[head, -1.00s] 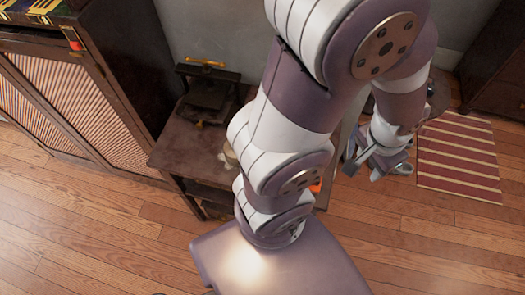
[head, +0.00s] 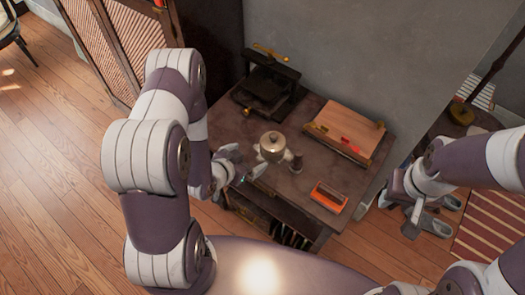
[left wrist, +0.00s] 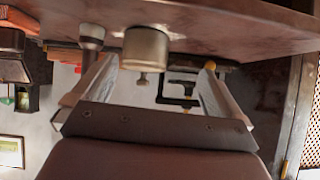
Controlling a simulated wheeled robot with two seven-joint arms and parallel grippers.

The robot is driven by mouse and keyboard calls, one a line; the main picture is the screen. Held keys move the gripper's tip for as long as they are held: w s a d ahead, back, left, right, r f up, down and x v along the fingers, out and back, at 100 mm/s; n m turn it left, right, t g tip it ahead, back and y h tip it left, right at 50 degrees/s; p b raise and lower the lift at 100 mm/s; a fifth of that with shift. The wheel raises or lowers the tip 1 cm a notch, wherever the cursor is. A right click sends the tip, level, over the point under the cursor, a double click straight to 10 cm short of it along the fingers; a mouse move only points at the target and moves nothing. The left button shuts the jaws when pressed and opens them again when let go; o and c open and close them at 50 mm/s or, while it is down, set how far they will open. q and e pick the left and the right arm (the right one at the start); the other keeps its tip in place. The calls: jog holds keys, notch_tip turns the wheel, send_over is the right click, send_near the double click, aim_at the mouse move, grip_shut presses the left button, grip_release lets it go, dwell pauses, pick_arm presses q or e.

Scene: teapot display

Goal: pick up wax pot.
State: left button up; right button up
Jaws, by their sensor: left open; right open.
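The wax pot (head: 272,149) is a small metal pot with a knobbed lid, upright on the dark wooden table (head: 226,128). In the left wrist view, which looks inverted, the pot (left wrist: 146,49) shows between the two fingers, beyond them. My left gripper (head: 246,163) is open and empty just left of the pot, apart from it, at the table's front edge. My right gripper (head: 428,219) is open and empty, right of the table and away from the pot.
A dark stamp-like object (head: 296,163) stands close to the pot's right. An orange-red box (head: 328,197) lies at the front right. A slanted wooden board (head: 346,126) and a black press (head: 268,88) are behind. A striped rug (head: 490,225) lies at right.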

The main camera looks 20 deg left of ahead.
aim_at(265, 154)
pick_arm(q)
jog(key=w+d+f+t+b, duration=0.2)
jog(key=w+d+f+b, duration=0.1)
jog(key=shift+d+f+n+t+h, duration=0.2)
jog(key=shift+f+n+t+h, duration=0.1)
jog(key=shift+t+h, duration=0.1)
jog(key=b+x, duration=0.2)
jog(key=x, duration=0.3)
jog(key=shift+b, duration=0.4)
jog(key=shift+w+d, duration=0.15)
jog(key=shift+w, duration=0.15)
jog(key=shift+r, duration=0.1)
jog(key=c, duration=1.2)
jog(key=shift+r, duration=0.1)
